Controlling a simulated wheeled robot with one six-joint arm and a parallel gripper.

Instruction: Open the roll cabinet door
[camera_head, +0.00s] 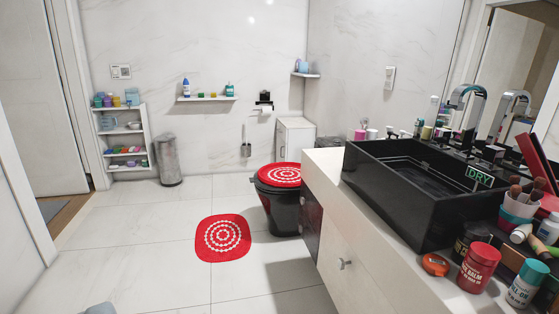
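A narrow white cabinet (296,141) stands against the back wall, behind and to the right of the toilet. It is the likely roll cabinet, and its door looks shut. Its lower part is hidden by the toilet, and I cannot make out a handle at this distance. My gripper's fingers do not show in the picture. A small blue-grey rounded piece (100,309) pokes in at the bottom left edge; I cannot tell what it is.
A black toilet with a red lid (279,175) stands before the cabinet. The white vanity (338,248) with a black sink (400,200) and cluttered counter fills the right. A red mat (223,238) and metal bin (168,160) are on the floor; the left-middle floor is clear.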

